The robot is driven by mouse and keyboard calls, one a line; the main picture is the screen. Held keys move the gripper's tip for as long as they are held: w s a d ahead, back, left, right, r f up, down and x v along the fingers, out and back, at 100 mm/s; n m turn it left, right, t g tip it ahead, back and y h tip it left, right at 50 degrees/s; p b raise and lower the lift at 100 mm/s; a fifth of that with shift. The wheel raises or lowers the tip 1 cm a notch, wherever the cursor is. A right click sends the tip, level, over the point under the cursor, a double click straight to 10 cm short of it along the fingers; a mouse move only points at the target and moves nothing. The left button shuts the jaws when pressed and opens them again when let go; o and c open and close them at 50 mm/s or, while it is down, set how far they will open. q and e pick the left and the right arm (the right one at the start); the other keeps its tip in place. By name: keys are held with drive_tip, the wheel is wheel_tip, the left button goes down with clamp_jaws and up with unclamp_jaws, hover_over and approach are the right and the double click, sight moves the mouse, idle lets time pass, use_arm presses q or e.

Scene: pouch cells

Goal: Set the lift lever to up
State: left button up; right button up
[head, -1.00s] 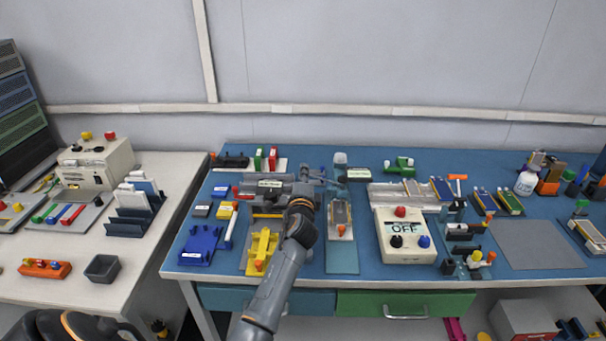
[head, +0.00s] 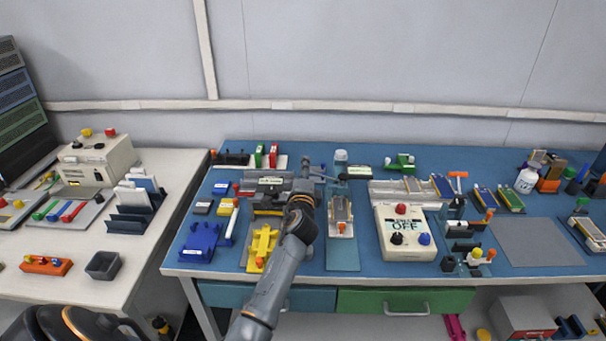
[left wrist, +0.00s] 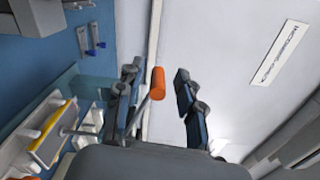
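An orange lever knob (left wrist: 157,83) on a thin grey stem stands between the spread fingers of my left gripper (left wrist: 160,100) in the left wrist view. The knob is nearer the left-hand finger, with a clear gap to the other; I cannot tell whether it touches. In the head view my left gripper (head: 318,178) is low over the back of the blue table, and the lever there is not clearly visible, with the arm close in front. A fixture with a flat plate (head: 340,214) stands just right of the arm. My right gripper is not in view.
A white control box (head: 406,235) reading OFF stands to the right on the blue table (head: 230,277). A yellow fixture (head: 263,243) and blue tray (head: 200,243) lie left of the arm. A grey mat (head: 535,243) at the right is clear.

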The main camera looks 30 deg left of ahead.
use_arm(q)
drive_tip(key=v, duration=1.2)
drive_tip(key=shift+a, duration=0.1)
